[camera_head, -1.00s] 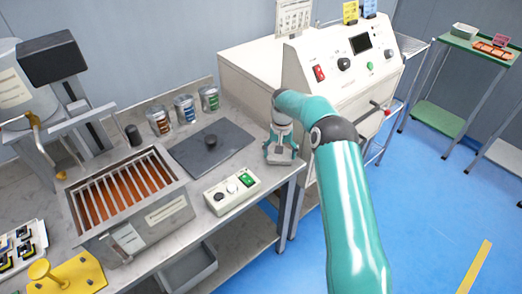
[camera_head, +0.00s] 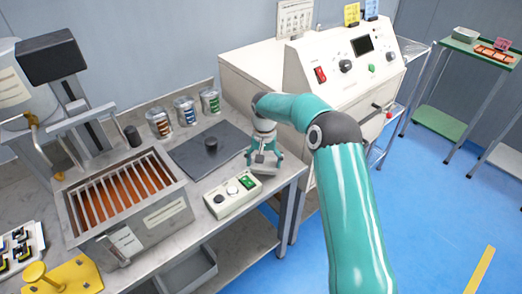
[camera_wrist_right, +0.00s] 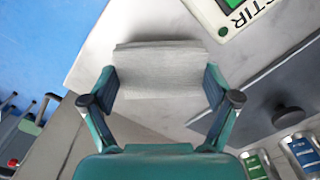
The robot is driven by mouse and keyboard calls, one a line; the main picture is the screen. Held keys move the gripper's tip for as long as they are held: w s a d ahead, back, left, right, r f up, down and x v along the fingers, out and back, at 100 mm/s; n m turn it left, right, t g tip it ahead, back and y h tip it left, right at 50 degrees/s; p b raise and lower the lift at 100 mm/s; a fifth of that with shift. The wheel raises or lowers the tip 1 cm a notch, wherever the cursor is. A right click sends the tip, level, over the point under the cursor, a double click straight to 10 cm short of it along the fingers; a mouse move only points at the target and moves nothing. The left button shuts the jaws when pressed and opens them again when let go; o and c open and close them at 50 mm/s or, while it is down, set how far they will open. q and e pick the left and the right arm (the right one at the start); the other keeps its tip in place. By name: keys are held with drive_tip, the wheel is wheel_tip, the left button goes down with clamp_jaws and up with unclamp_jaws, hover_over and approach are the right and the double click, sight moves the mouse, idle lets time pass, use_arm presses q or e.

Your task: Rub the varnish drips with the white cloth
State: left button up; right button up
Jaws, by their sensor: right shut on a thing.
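My right gripper (camera_head: 264,166) is over the right end of the bench, just behind the small control box. In the right wrist view, its two fingers are shut on the folded white cloth (camera_wrist_right: 160,66), which spans the gap between them. The cloth is close above the pale bench top (camera_wrist_right: 155,25); I cannot tell whether it touches. I cannot make out any varnish drips; the gripper and cloth hide part of the bench there. My left gripper is out of view.
A control box (camera_head: 233,195) with a green switch stands in front of the gripper. A dark plate (camera_head: 205,160) with a knob lies to its left. A varnish tank (camera_head: 150,232) and several cans (camera_head: 185,112) stand further left. A cream machine (camera_head: 335,75) rises behind.

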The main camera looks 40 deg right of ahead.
wheel_tip(320, 180, up, 2)
drive_tip(key=shift+s+p, duration=0.1)
drive_tip(key=shift+p, duration=0.35)
drive_tip(key=shift+a+r+p, duration=0.15)
drive_tip(key=shift+r+p, duration=1.05)
drive_tip(key=shift+r, duration=0.8)
